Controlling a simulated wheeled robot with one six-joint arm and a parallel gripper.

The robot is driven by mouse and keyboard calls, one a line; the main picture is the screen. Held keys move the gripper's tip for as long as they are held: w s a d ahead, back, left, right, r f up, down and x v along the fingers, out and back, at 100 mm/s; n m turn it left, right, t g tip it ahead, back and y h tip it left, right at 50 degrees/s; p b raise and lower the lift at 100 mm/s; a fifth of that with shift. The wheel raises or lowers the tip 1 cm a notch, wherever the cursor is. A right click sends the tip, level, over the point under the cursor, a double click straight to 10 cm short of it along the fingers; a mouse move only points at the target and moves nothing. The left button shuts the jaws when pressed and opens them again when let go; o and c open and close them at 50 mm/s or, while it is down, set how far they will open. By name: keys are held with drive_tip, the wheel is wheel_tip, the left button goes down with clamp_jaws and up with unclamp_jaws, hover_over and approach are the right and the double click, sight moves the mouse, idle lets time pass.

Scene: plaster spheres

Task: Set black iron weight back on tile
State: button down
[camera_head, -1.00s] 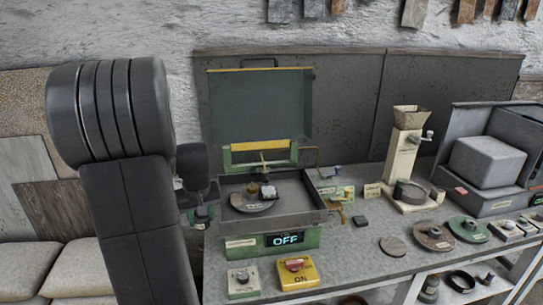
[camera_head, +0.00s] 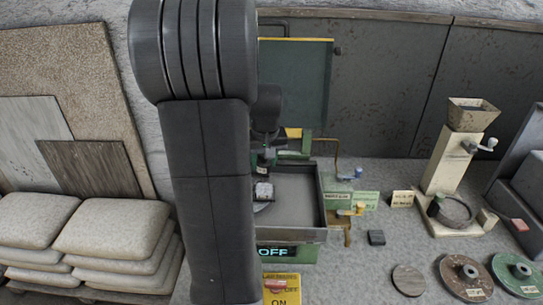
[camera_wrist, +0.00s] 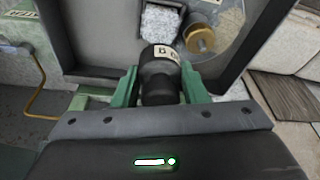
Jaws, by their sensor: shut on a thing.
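My gripper (camera_wrist: 158,88) is shut on the black iron weight (camera_wrist: 158,68), a dark cylinder with a pale lettered label on its end, between green fingers. In the head view my gripper (camera_head: 264,160) appears over the grey tray (camera_head: 308,205) of the green machine, and my arm hides much of it. A speckled pale block (camera_wrist: 163,24) and a brass weight (camera_wrist: 200,40) are beyond the held weight in the wrist view; the block also shows in the head view (camera_head: 264,190).
The raised green lid (camera_head: 300,85) stands behind the tray. A yellow switch box (camera_head: 282,287) and an OFF display (camera_head: 276,251) are at the front. A cream grinder (camera_head: 448,165) and round discs (camera_head: 466,277) are to the right. The bench around the dark slab has free room.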

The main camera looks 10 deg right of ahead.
drive_tip(key=shift+a, duration=0.15)
drive_tip(key=shift+s, duration=0.1)
drive_tip(key=shift+f+b, duration=0.3)
drive_tip(key=b, duration=0.4)
hover_over(264, 187)
drive_tip(key=shift+s+f, duration=0.2)
drive_tip(key=shift+f, duration=1.05)
drive_tip(key=shift+s+f, duration=0.2)
drive_tip(key=shift+f, duration=1)
drive_tip(key=shift+f+b, duration=0.3)
drive_tip(key=shift+f, duration=0.4)
drive_tip(key=c, duration=0.9)
unclamp_jaws()
drive_tip(key=shift+o, duration=0.7)
drive_tip(key=shift+s+f, duration=0.1)
